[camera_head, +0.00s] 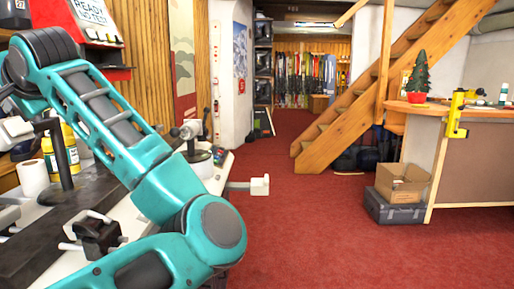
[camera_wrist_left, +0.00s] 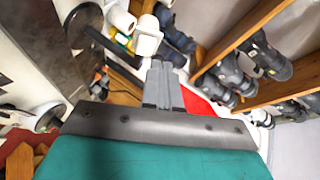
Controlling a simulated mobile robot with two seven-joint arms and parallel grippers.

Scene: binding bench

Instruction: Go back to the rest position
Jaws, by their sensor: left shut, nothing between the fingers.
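My left arm, teal and grey, is bent across the left side of the head view. Its elbow is low and its wrist is at the upper left, over the bench (camera_head: 75,262). The fingers are hard to make out in that view. In the left wrist view my left gripper (camera_wrist_left: 161,70) has its grey fingers together with nothing between them. My right gripper is in neither view.
On the bench are a white roll (camera_head: 33,178), yellow bottles (camera_head: 66,150) and dark clamps (camera_head: 98,232). A red machine (camera_head: 92,22) stands behind. Ski boots (camera_wrist_left: 265,55) line shelves in the wrist view. A cardboard box (camera_head: 402,184) sits right; the red floor (camera_head: 310,235) is clear.

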